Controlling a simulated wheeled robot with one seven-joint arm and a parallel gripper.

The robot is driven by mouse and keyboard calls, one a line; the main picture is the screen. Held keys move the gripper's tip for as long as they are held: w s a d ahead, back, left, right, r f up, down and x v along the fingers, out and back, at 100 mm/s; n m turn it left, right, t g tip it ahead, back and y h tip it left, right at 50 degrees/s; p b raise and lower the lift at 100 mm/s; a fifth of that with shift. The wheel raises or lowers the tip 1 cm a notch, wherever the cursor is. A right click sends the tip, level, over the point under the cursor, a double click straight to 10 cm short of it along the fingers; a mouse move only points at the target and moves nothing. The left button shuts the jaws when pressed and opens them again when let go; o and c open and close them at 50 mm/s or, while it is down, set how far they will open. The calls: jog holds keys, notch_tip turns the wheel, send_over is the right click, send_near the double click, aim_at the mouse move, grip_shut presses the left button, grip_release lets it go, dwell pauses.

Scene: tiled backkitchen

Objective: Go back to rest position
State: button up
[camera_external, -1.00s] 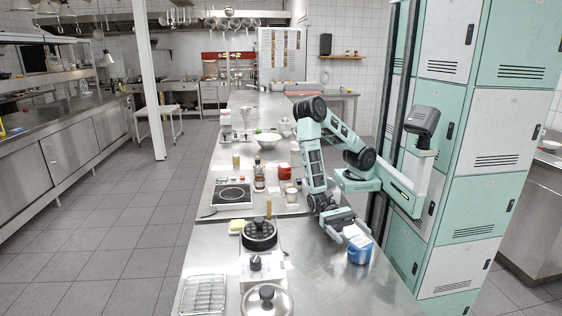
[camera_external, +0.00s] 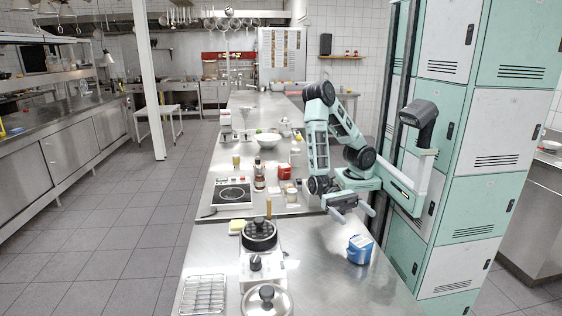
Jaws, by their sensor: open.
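My gripper (camera_external: 356,217) is open and empty. It is raised above the steel counter (camera_external: 325,270), near its right edge. A blue container (camera_external: 359,249) with a pale top stands on the counter just below and in front of my gripper, apart from it. My arm is folded, with its elbow high above the counter.
A black-lidded pot (camera_external: 259,234) stands on a white appliance to the left of my gripper. A hot plate (camera_external: 232,194), several jars and a white bowl (camera_external: 268,140) are farther back. Green and white lockers (camera_external: 465,160) rise at the right.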

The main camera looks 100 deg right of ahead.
jog(key=s+d+r+n+g+h+p, duration=0.3)
jog(key=s+d+r+n+h+p, duration=0.5)
jog(key=s+d+n+h+p, duration=0.45)
jog(key=w+d+r+n+t+h+p, duration=0.2)
jog(key=w+d+r+n+t+p, duration=0.1)
jog(key=d, duration=0.4)
jog(key=w+d+r+n+t+h+p, duration=0.2)
jog(key=w+d+r+n+t+p, duration=0.2)
jog(key=d+n, duration=0.3)
jog(key=shift+w+d+r+p, duration=0.2)
jog(key=shift+w+r+p, duration=0.4)
jog(key=shift+w+p, duration=0.15)
